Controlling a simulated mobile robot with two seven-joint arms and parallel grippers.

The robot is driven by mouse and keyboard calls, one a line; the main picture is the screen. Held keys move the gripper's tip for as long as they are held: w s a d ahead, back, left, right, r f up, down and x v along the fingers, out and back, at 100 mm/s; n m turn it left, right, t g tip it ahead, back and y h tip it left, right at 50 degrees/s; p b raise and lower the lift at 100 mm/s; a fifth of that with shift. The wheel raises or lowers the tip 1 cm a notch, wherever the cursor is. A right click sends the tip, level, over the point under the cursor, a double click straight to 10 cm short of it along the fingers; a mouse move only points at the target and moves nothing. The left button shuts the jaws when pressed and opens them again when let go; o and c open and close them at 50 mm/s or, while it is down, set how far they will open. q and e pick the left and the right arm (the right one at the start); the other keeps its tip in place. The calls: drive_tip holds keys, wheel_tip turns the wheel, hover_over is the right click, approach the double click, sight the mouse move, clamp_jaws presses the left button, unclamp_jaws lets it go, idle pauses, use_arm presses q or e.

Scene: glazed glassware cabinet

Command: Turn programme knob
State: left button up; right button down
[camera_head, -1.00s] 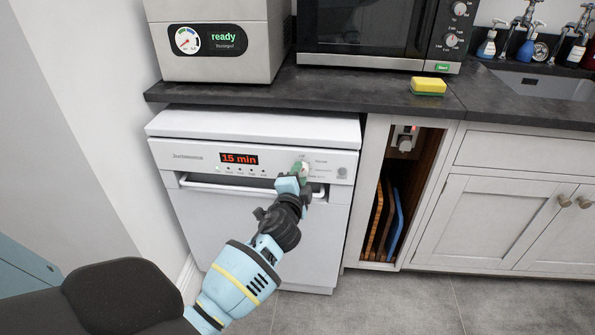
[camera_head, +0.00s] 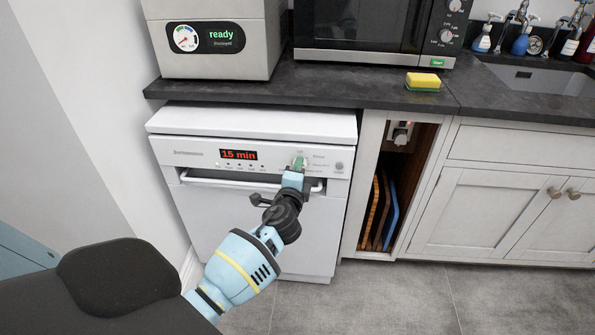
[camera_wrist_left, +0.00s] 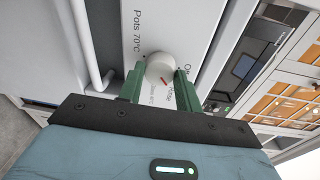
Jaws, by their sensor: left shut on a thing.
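The white dishwasher (camera_head: 250,225) stands under the dark counter, and its display (camera_head: 239,155) reads "15 min". My left gripper (camera_head: 299,165) is at the right part of its control panel and covers most of the programme knob there. In the left wrist view the round white programme knob (camera_wrist_left: 160,66) shows between the two green fingers of the left gripper (camera_wrist_left: 159,74). The fingers are shut on its sides. My right gripper is not in view.
The dishwasher's bar handle (camera_head: 205,181) runs just below the panel, close to my gripper. A small round button (camera_head: 339,167) is right of the knob. A microwave (camera_head: 350,30), a steel appliance (camera_head: 212,65) and a sponge (camera_head: 423,81) stand on the counter above.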

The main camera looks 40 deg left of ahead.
use_arm(q)
drive_tip(key=o, duration=1)
drive_tip(key=v, duration=0.7)
drive_tip(key=shift+s+d+p, duration=0.15)
drive_tip(key=shift+s+p, duration=0.15)
drive_tip(key=shift+s, duration=0.05)
